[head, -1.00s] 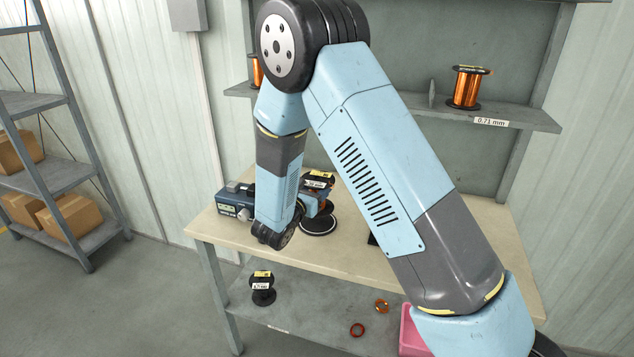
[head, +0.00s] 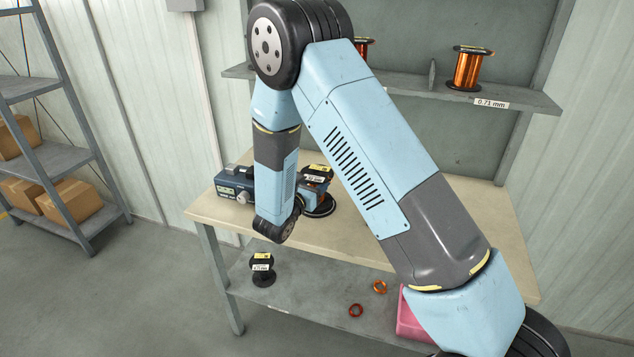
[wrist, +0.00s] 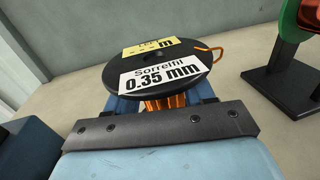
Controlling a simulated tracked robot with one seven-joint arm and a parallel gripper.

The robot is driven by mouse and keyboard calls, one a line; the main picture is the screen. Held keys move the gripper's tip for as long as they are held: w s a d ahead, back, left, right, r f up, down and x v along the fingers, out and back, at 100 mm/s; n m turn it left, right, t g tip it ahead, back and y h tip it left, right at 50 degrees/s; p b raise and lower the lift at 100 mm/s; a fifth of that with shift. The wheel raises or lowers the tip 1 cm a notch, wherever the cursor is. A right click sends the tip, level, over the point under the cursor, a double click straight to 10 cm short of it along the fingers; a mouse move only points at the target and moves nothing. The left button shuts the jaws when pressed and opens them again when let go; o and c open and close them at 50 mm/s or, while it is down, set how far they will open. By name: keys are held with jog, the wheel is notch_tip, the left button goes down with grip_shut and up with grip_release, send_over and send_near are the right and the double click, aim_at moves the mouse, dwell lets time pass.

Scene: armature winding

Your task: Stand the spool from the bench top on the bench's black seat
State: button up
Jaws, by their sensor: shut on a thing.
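The spool (wrist: 162,72) has a black top flange, a white label reading Sorrelfil 0.35 mm, a yellow label and orange copper wire below. In the head view the spool (head: 317,172) is upright just right of my wrist. My gripper (wrist: 167,98) is shut on it below the top flange, a blue finger on each side. In the head view my gripper (head: 312,190) is partly hidden by my arm. A round black disc, seemingly the black seat (head: 322,211), shows directly under the spool on the bench top. The spool's lower end is hidden, so I cannot tell whether it touches.
A dark blue instrument box (head: 236,184) stands left of my gripper. A green ring on a black stand (wrist: 290,45) is at the right. A lower shelf holds a black spool (head: 262,268), copper rings (head: 380,287) and a pink bin (head: 412,322). A wall shelf (head: 535,101) is behind.

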jog(key=shift+f, duration=0.45)
jog(key=o, duration=1.3)
jog(key=shift+s+a, duration=0.1)
jog(key=v, duration=1.3)
jog(key=shift+s+a+f, duration=0.1)
jog(key=shift+s+f, duration=0.05)
jog(key=s+d+r+m+g+h, duration=0.1)
jog(key=s+d+r+m+g, duration=0.2)
jog(key=d+r+m+g, duration=0.65)
jog(key=s+d+r+m+g+h, duration=0.1)
jog(key=s+d+r+m+g, duration=0.2)
jog(key=d+r+m, duration=0.75)
jog(key=s+d+r+m+t+y, duration=0.1)
jog(key=s+d+r+m+y, duration=0.2)
jog(key=s, duration=0.2)
jog(key=s+d+r+m+y, duration=0.2)
jog(key=s+r+m+y, duration=0.1)
jog(key=s+y, duration=0.1)
jog(key=s+d+r+m+t+y, duration=0.1)
jog(key=s+d+r+m+y, duration=0.2)
jog(key=s, duration=0.4)
jog(key=shift+d+r+m+t+y, duration=0.1)
jog(key=shift+d+m+t+y, duration=0.3)
jog(key=shift+y, duration=0.2)
